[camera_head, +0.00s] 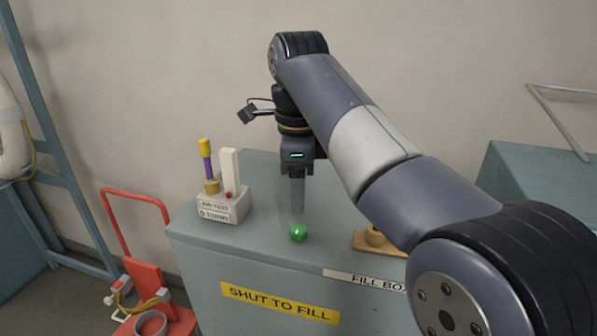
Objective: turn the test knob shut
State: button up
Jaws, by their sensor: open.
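A small green knob (298,232) sits on top of the blue-grey box (215,262), near its front edge. It is the only knob that stands out in view, and I cannot tell its turn position. My gripper (297,208) points down just above and behind the knob, with its fingers apart from it or barely over it; the exact gap cannot be told. The gripper is open and appears empty. A yellow label reading "SHUT TO FILL" (279,302) is on the box front below the knob.
A white block holder (223,208) with a purple-and-yellow tool (207,165) stands left of the gripper. A wooden piece (378,242) lies to the right, partly behind my arm. A red trolley (147,275) stands left of the box; another blue-grey unit (540,185) is at right.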

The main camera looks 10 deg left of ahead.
aim_at(298, 228)
jog(key=shift+r, duration=1.5)
notch_tip(298, 228, down, 11)
jog(key=shift+r, duration=0.1)
